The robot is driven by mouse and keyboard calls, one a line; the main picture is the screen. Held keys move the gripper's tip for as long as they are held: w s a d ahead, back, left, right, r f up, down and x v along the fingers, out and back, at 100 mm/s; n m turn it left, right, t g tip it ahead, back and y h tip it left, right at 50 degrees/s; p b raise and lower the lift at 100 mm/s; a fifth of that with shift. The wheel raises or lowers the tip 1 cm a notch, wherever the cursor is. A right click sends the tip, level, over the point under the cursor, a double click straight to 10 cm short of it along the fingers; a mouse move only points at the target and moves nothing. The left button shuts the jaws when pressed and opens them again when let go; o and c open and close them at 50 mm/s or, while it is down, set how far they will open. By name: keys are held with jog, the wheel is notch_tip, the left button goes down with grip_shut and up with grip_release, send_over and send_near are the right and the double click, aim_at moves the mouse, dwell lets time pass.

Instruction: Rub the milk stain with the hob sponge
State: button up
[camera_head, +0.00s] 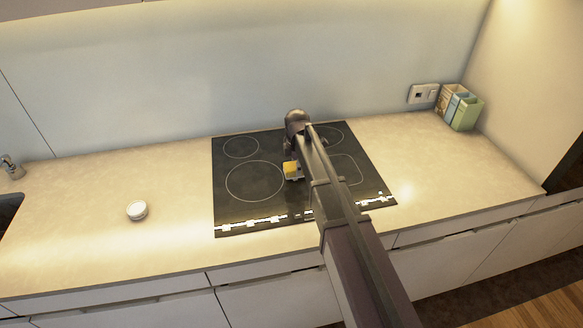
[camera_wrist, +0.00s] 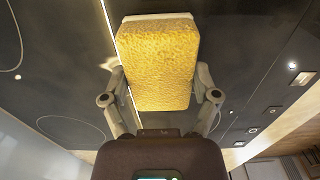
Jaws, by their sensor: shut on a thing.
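The yellow sponge (camera_head: 291,168) is over the black hob (camera_head: 240,204) in the head view. In the wrist view the sponge (camera_wrist: 156,62) fills the space between the fingers, with a pale layer along its far edge. My gripper (camera_wrist: 155,88) is shut on the sponge, one finger on each side. Whether the sponge touches the hob or is held above it I cannot tell. I see no milk stain that I can make out. My arm covers part of the hob's right side.
A small round white item (camera_head: 137,210) sits on the beige counter (camera_head: 180,180) left of the hob. Several cartons or boxes (camera_head: 461,109) stand in the right back corner near a wall socket (camera_head: 423,93). A tap (camera_head: 11,167) is at the far left. Counter on both sides is mostly clear.

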aim_at(288, 163)
jog(key=shift+w+d, duration=0.2)
jog(key=shift+d, duration=0.4)
jog(key=shift+w+a+f, duration=0.1)
jog(key=shift+w+a, duration=0.1)
jog(key=shift+w, duration=0.55)
jog(key=shift+a, duration=0.1)
jog(key=shift+s+a, duration=0.25)
jog(key=shift+a, duration=0.7)
jog(key=shift+s+a, duration=0.25)
jog(key=shift+a, duration=0.65)
jog(key=shift+w, duration=0.1)
jog(key=shift+w+a, duration=0.2)
jog(key=shift+w, duration=0.45)
